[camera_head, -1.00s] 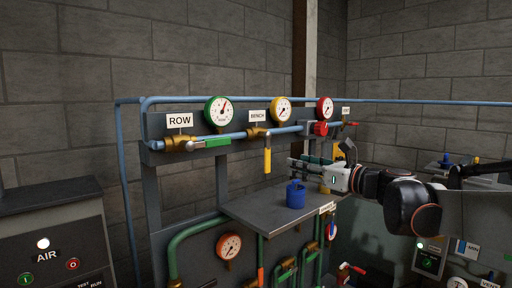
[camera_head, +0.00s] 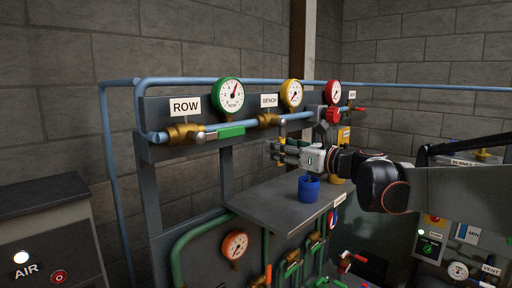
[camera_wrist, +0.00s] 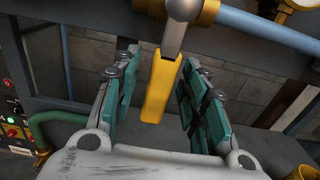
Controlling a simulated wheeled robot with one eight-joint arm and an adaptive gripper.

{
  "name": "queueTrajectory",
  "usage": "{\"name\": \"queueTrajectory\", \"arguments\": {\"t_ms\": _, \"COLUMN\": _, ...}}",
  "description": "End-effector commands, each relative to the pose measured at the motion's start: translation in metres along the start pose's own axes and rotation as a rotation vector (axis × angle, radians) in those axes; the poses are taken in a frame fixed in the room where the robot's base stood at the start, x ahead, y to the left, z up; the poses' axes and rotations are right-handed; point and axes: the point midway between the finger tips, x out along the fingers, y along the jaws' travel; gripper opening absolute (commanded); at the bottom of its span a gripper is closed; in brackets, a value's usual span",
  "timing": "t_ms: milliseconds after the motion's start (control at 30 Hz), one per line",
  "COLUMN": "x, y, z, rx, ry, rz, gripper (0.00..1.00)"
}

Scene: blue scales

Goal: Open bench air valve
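The bench air valve (camera_head: 268,120) is a brass body on the blue pipe, beside the BENCH label (camera_head: 268,100) and below the yellow-rimmed gauge (camera_head: 291,94). Its yellow lever handle (camera_wrist: 160,88) points downward, across the pipe. In the wrist view it hangs between my two teal-padded fingers, with a gap on each side. My gripper (camera_wrist: 158,98) is open around the handle, not visibly touching it. In the head view my gripper (camera_head: 276,152) is just below the valve and partly hides the handle.
The ROW valve (camera_head: 183,133) with a green handle (camera_head: 231,132) lies left on the same pipe. A red valve (camera_head: 333,115) is to the right. A blue cup (camera_head: 309,188) stands on the grey shelf (camera_head: 265,205) below my gripper.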

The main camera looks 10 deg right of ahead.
Motion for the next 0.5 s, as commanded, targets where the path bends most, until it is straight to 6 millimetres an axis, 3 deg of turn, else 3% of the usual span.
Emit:
{"name": "queueTrajectory", "arguments": {"t_ms": 267, "x": -0.0002, "y": -0.0002, "z": 0.0000, "rx": 0.000, "ry": 0.000, "rz": -0.001, "gripper": 0.40}}
{"name": "queueTrajectory", "arguments": {"t_ms": 433, "x": -0.0002, "y": -0.0001, "z": 0.0000, "rx": 0.000, "ry": 0.000, "rz": 0.000, "gripper": 0.04}}
{"name": "queueTrajectory", "arguments": {"t_ms": 500, "x": -0.0001, "y": -0.0001, "z": 0.0000, "rx": 0.000, "ry": 0.000, "rz": -0.001, "gripper": 0.00}}
